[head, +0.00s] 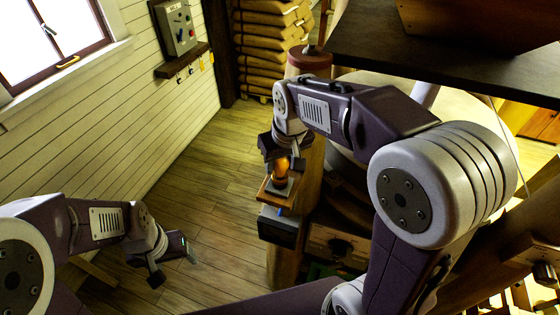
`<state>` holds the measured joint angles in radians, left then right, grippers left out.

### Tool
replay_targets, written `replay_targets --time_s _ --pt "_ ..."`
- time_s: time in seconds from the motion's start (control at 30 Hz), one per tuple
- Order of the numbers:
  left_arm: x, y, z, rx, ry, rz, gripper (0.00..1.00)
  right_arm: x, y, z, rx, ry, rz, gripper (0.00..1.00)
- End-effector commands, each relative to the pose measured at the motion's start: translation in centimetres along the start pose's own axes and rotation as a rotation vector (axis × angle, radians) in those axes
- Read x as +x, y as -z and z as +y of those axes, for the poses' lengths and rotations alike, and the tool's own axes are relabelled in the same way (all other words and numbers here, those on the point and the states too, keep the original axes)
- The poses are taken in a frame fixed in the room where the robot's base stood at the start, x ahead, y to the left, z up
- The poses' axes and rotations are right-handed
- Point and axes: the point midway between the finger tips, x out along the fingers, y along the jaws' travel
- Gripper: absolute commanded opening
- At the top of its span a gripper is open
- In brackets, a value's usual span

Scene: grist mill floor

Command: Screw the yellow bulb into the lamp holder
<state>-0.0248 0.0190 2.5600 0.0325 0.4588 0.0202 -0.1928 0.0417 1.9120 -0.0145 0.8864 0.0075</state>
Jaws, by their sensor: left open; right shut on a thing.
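The yellow bulb (282,168) looks orange and points down in my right gripper (281,160), which is shut on it. The bulb is directly over the lamp holder (283,185), a dark fitting on a small wooden board (265,190). The bulb's lower end meets the holder's top in the picture; I cannot tell how far in it sits. The gripper and wrist hide the bulb's upper part. My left gripper (175,256) is open and empty, low over the floor at the lower left.
A wooden post and bench with a dark box (281,228) stand below the board. A dark overhead shelf (440,55) is at the upper right. A control box (176,27) hangs on the left wall, and stacked sacks (268,40) are at the back. Floor between is clear.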

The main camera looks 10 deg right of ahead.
Motion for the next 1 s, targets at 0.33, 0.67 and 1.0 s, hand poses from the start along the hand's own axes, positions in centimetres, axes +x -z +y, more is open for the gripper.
replay_targets --time_s 0.33,0.67,1.0 --pt "-0.01 0.00 0.00 0.000 0.000 0.000 0.70 -0.02 0.01 -0.01 0.000 0.000 0.000 0.69" --pt "-0.01 0.00 0.00 0.000 0.000 0.000 0.70 -0.01 0.00 -0.01 0.000 0.000 0.000 0.60" --pt "-0.01 0.00 0.00 0.000 0.000 0.000 0.70 -0.01 0.00 -0.01 0.000 0.000 0.000 0.21"
